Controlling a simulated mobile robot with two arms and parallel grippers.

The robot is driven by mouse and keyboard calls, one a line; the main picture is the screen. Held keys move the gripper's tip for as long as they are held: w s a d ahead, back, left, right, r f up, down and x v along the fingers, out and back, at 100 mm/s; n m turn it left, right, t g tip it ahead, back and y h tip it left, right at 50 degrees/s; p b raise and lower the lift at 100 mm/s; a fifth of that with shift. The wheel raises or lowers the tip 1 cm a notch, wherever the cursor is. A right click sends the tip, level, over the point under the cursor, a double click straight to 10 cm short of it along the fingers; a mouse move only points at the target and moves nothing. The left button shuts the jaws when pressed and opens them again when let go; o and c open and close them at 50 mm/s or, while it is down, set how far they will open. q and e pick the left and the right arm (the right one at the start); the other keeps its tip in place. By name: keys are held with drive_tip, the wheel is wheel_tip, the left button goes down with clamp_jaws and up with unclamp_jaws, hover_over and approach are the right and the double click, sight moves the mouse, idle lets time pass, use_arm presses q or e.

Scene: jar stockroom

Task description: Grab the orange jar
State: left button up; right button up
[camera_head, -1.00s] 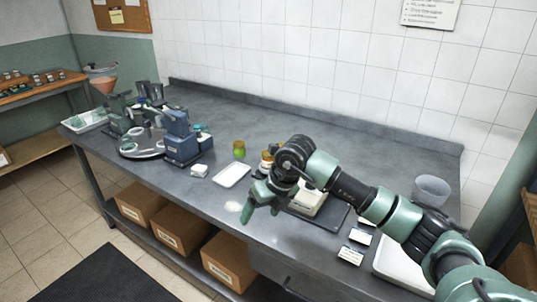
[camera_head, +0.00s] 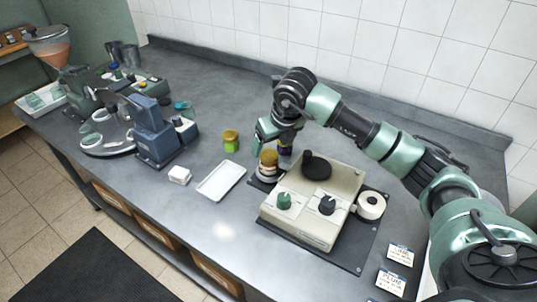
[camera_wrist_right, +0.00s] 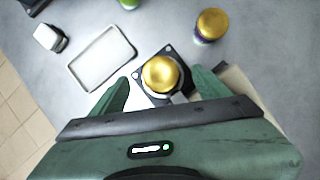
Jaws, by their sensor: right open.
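A gold-lidded jar (camera_head: 268,159) stands on a small dark plate beside the beige machine; its lower part looks orange-brown with a pale label, though it is small here. Its lid (camera_wrist_right: 160,74) shows between my right fingers in the right wrist view. My right gripper (camera_head: 275,133) is open and empty, behind and above this jar. A purple jar (camera_head: 285,147) stands just behind, partly hidden by my gripper; its gold lid (camera_wrist_right: 212,22) shows in the right wrist view. A yellow-green jar (camera_head: 231,141) stands to the left. My left gripper is out of view.
A beige machine (camera_head: 343,188) with knobs stands right of the jar on a dark mat. A white tray (camera_head: 221,181) and small white box (camera_head: 179,175) lie left. A blue machine (camera_head: 152,132) stands farther left. The tiled wall bounds the counter behind.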

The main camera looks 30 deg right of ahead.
sight(270, 155)
wheel_tip(270, 155, down, 3)
drive_tip(key=shift+a+r+p, duration=0.1)
drive_tip(key=shift+r+p, duration=0.05)
drive_tip(key=shift+p, duration=0.7)
drive_tip(key=x, duration=0.3)
drive_tip(key=shift+r+p, duration=0.1)
drive_tip(key=shift+p, duration=0.3)
drive_tip(key=shift+w+f, duration=0.25)
drive_tip(key=shift+f, duration=0.25)
drive_tip(key=c, duration=1.5)
clamp_jaws()
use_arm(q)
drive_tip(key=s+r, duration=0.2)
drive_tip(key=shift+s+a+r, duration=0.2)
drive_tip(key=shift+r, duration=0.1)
use_arm(e)
drive_tip(key=shift+r, duration=0.1)
